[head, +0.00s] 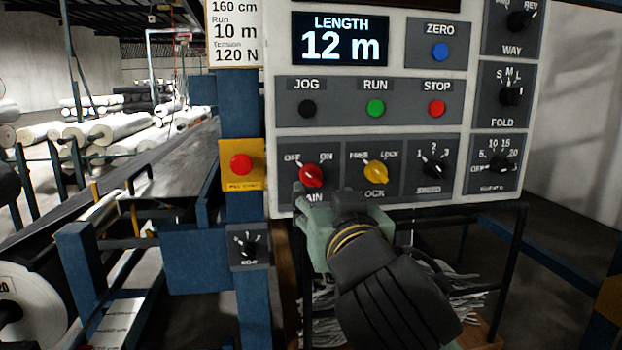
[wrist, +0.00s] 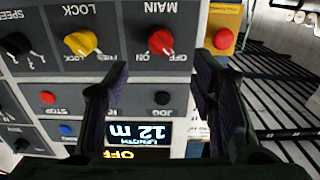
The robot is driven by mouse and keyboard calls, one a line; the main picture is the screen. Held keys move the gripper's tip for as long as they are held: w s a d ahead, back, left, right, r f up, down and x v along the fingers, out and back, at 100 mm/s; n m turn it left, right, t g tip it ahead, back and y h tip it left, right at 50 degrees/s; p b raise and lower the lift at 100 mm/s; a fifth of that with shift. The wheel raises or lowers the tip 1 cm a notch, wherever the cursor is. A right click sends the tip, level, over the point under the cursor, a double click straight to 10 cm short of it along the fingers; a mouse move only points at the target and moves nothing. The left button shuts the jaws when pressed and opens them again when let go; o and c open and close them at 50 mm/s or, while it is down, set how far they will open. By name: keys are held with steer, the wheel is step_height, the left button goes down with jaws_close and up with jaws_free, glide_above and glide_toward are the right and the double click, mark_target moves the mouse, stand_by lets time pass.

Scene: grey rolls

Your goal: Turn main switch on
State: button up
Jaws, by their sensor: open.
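The main switch is a red knob (head: 311,175) at the lower left of the control panel (head: 283,202), with OFF to its upper left and ON to its upper right. In the wrist view, which shows the panel upside down, the red knob (wrist: 161,41) lies ahead, between the lines of the two fingers. Its pale mark seems to lean toward OFF, but it is small. My gripper (wrist: 160,68) is open and empty, apart from the knob. In the head view my gripper (head: 318,204) is just below the knob and covers part of the MAIN label; its fingertips are hard to make out.
A yellow lock knob (head: 375,172) sits right of the main switch, then a black speed knob (head: 434,169). JOG, RUN and STOP buttons are above. A red button (head: 241,165) on a yellow plate is at left on a blue post. Rolls (head: 98,128) lie behind.

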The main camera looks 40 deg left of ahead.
mark_target(313, 179)
steer(key=p+x, duration=0.2)
steer(key=x, duration=0.8)
steer(key=shift+c, duration=0.3)
steer(key=c, duration=1.1)
